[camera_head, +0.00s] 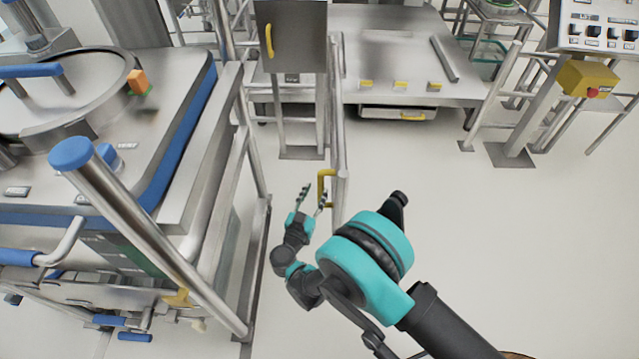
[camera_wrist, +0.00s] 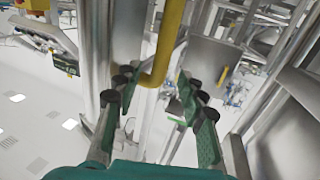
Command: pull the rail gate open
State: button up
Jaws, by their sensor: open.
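The rail gate (camera_head: 338,130) is a grey metal tube frame, seen nearly edge-on in the middle of the head view. A yellow bar handle (camera_head: 321,178) sits on its near end. In the wrist view the handle (camera_wrist: 168,42) comes down from the top and bends left toward a grey post. My gripper (camera_head: 313,196) is open just below the handle in the head view. In the wrist view my gripper (camera_wrist: 158,86) has its fingers on either side of the handle's lower part. I cannot tell whether either finger touches it.
A steel vessel station with blue trim (camera_head: 190,140) and tubular rails stands close at left. A grey cabinet with a yellow handle (camera_head: 290,35) is behind the gate. A steel platform (camera_head: 390,75) is at the back. The pale floor (camera_head: 450,215) at right is clear.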

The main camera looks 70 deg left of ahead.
jog(key=v, duration=0.5)
jog(key=shift+s+d, duration=0.25)
jog(key=shift+d, duration=0.05)
